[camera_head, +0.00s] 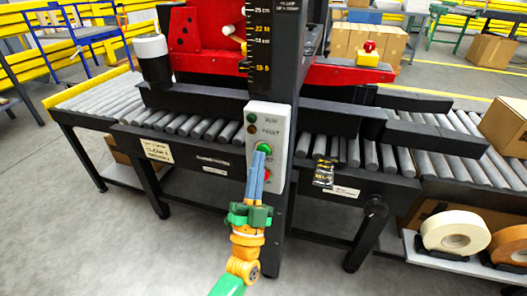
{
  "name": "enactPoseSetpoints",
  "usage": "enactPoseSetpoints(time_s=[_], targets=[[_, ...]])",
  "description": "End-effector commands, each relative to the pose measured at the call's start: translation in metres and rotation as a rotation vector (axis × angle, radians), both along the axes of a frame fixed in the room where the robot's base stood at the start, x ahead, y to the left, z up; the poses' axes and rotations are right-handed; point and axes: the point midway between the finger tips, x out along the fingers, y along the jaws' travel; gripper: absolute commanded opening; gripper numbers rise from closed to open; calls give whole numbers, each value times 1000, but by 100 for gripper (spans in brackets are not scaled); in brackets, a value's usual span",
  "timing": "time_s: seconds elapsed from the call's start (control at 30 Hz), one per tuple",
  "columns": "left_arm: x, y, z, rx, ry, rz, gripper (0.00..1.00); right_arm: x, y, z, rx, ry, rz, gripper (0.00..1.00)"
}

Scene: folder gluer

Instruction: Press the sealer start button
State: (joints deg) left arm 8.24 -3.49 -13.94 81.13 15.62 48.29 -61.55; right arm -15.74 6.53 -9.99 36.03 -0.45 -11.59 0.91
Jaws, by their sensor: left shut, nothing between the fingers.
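The sealer's light grey control panel (281,119) is on the dark upright post at the middle of the view. The green start button (264,148) is in the middle of the panel, with a red button (267,174) below it. My left gripper (261,156) is shut and empty, its blue fingertips at the lower edge of the green button. I cannot tell whether they touch it. The fingers partly cover the panel's lower labels and the red button. My right gripper is not in view.
The roller conveyor (200,127) runs across behind the panel, with its dark frame and legs below. A cardboard box (508,118) is at the right edge. The floor in front is clear.

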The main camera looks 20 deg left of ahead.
Motion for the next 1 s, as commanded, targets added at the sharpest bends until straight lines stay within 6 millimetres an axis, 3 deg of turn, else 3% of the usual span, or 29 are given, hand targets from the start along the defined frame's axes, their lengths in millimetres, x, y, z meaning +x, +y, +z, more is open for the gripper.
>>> enactPoseSetpoints(time_s=[0.5, 1.0], targets=[[5, 0, 0, 0, -1, 0, 0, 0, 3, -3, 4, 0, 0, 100], [-10, 0, 0, -1, -1, 1, 0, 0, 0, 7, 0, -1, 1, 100]])
